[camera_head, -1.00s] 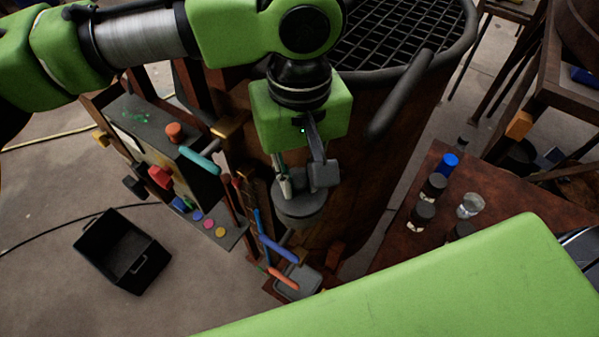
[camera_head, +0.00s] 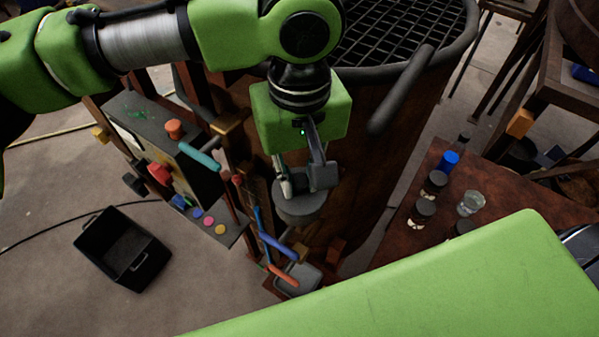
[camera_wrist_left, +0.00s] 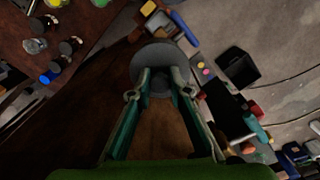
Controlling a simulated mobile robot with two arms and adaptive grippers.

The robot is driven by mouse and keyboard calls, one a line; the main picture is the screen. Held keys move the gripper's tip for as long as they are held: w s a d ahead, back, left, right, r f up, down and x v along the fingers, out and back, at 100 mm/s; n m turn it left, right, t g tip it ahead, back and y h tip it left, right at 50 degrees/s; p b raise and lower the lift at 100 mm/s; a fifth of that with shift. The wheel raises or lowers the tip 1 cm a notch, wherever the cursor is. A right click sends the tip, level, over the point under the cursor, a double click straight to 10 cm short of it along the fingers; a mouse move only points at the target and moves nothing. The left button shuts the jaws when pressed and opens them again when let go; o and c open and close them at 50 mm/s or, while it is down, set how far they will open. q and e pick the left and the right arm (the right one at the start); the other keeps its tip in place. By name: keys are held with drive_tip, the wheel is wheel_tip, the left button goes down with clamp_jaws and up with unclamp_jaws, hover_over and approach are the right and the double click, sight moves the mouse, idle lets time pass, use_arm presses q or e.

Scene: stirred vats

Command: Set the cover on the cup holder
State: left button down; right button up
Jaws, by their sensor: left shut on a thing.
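My left gripper (camera_head: 307,188) is shut on a round dark grey cover and points downward beside the big rusty vat. The cover (camera_head: 300,212) hangs just below the fingertips, in front of the vat wall. In the left wrist view the cover (camera_wrist_left: 158,57) is a grey disc beyond the fingertips (camera_wrist_left: 160,85), with a darker knob between them. I cannot pick out the cup holder; the cover and gripper may hide it. My right gripper is not in view.
The vat has a grated top (camera_head: 400,35) and a thick rim. A control box (camera_head: 165,135) with coloured buttons stands left. A black crate (camera_head: 95,262) lies on the floor. A brown table (camera_head: 400,235) at right holds jars and a glass (camera_head: 471,203). Coloured handles (camera_head: 275,248) stick out below.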

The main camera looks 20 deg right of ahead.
use_arm(q)
drive_tip(key=shift+f, duration=0.35)
drive_tip(key=c, duration=1.8)
unclamp_jaws()
drive_tip(key=shift+r, duration=0.1)
wheel_tip(320, 180, up, 12)
drive_tip(key=shift+f, duration=0.1)
